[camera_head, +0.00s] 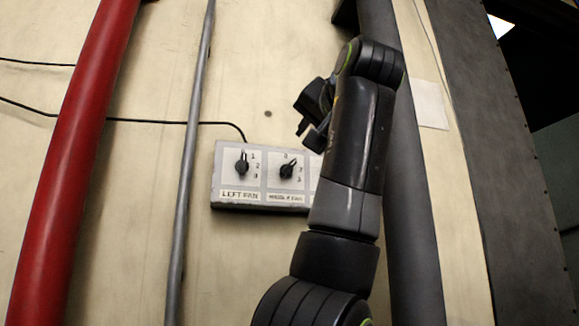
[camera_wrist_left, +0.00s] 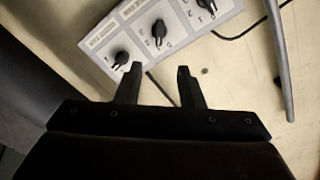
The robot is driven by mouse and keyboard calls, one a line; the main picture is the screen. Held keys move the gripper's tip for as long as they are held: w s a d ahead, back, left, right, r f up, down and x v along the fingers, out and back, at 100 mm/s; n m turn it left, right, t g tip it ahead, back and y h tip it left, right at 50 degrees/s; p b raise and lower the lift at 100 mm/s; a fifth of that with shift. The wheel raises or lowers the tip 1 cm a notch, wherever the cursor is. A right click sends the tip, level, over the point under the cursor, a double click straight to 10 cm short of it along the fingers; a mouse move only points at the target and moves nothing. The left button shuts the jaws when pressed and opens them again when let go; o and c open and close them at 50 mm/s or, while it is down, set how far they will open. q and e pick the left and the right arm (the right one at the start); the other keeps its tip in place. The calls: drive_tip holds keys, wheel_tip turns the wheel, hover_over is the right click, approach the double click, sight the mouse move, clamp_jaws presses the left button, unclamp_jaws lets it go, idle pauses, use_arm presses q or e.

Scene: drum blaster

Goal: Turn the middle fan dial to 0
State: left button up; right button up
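The fan control box (camera_head: 262,207) is a light grey panel on the wall with black dials. The middle fan dial (camera_head: 287,171) points up and to the right, away from the 0 above it; it also shows in the left wrist view (camera_wrist_left: 158,30). The left fan dial (camera_head: 241,166) points about straight up. My arm hides the right part of the box in the head view. My left gripper (camera_head: 308,130) is above and right of the middle dial, touching no dial that I can see. In the left wrist view its fingers (camera_wrist_left: 158,80) are apart and empty. My right gripper is out of view.
A third dial (camera_wrist_left: 120,58) is near the left fingertip in the left wrist view. A black cable (camera_head: 160,122) leaves the box top. A thin grey pipe (camera_head: 190,140) and a red pipe (camera_head: 75,160) stand left; a dark pipe (camera_head: 412,230) stands right.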

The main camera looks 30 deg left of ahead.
sight(290, 167)
use_arm(q)
drive_tip(key=p+x, duration=0.5)
drive_tip(key=x, duration=1)
drive_tip(key=shift+w+a, duration=0.25)
drive_tip(key=shift+w, duration=0.05)
drive_tip(key=shift+w+a+f, duration=0.1)
drive_tip(key=shift+a, duration=0.05)
drive_tip(key=c, duration=0.6)
